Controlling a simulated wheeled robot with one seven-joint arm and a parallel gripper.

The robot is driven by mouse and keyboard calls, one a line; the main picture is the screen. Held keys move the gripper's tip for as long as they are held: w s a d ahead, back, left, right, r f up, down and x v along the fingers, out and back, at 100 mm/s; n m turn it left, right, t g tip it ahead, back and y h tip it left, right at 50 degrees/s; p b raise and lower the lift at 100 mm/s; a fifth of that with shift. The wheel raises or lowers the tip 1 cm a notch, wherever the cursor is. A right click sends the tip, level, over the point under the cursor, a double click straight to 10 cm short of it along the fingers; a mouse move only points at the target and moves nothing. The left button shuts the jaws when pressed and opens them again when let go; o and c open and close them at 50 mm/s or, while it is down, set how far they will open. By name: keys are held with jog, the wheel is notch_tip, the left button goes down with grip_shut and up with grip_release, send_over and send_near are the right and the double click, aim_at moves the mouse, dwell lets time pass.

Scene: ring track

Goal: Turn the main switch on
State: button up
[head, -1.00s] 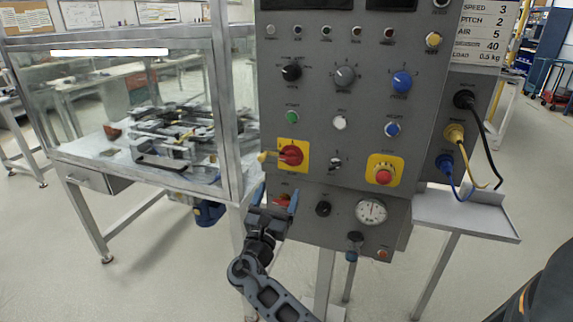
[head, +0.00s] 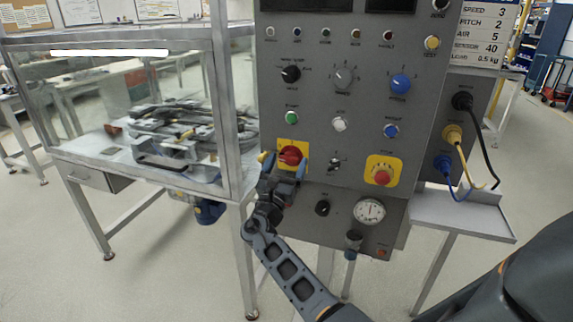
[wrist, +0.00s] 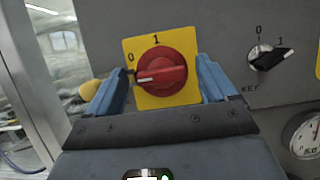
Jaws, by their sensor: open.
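The main switch is a red round knob (head: 290,155) on a yellow square plate (head: 283,144), low on the left of the grey panel. In the wrist view the knob (wrist: 160,71) has a white mark pointing left, near the printed 0; the 1 is at the top of the plate (wrist: 185,41). My gripper (head: 285,167) is open just in front of the switch. In the wrist view its blue fingers (wrist: 158,80) stand on either side of the knob, with visible space between them and it. I cannot tell how deep they reach.
A yellow rounded piece (wrist: 91,89) sits left of the plate, partly behind the left finger. A key switch (wrist: 271,57) and a gauge (wrist: 306,137) are to the right. A red stop button (head: 382,177) is farther right. A glass-sided bench (head: 150,105) stands left.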

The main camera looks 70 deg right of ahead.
jog(key=shift+c, duration=0.2)
jog(key=c, duration=1)
jog(key=shift+f+b, duration=0.1)
jog(key=shift+b, duration=0.2)
jog(key=m+g+b, duration=0.2)
jog(key=m+b, duration=0.1)
jog(key=shift+w+f+m, duration=0.1)
jog(key=shift+f+m, duration=0.05)
jog(key=shift+m, duration=0.25)
jog(key=m+g+b, duration=0.1)
jog(key=m, duration=0.2)
jog(key=m+g+y+b, duration=0.1)
jog(key=m+b, duration=0.1)
jog(key=m, duration=0.1)
jog(key=m+g+b, duration=0.2)
jog(key=shift+w+m+y, duration=0.1)
jog(key=shift+m+y, duration=0.3)
jog(key=m+b, duration=0.1)
jog(key=m+y, duration=0.1)
jog(key=m, duration=0.1)
jog(key=m+g+y+b, duration=0.1)
jog(key=m, duration=0.1)
jog(key=shift+r+b, duration=0.25)
jog(key=shift+b, duration=0.1)
jog(key=shift+m+y+b, duration=0.55)
jog(key=shift+m+y, duration=0.25)
jog(key=shift+m, duration=1.5)
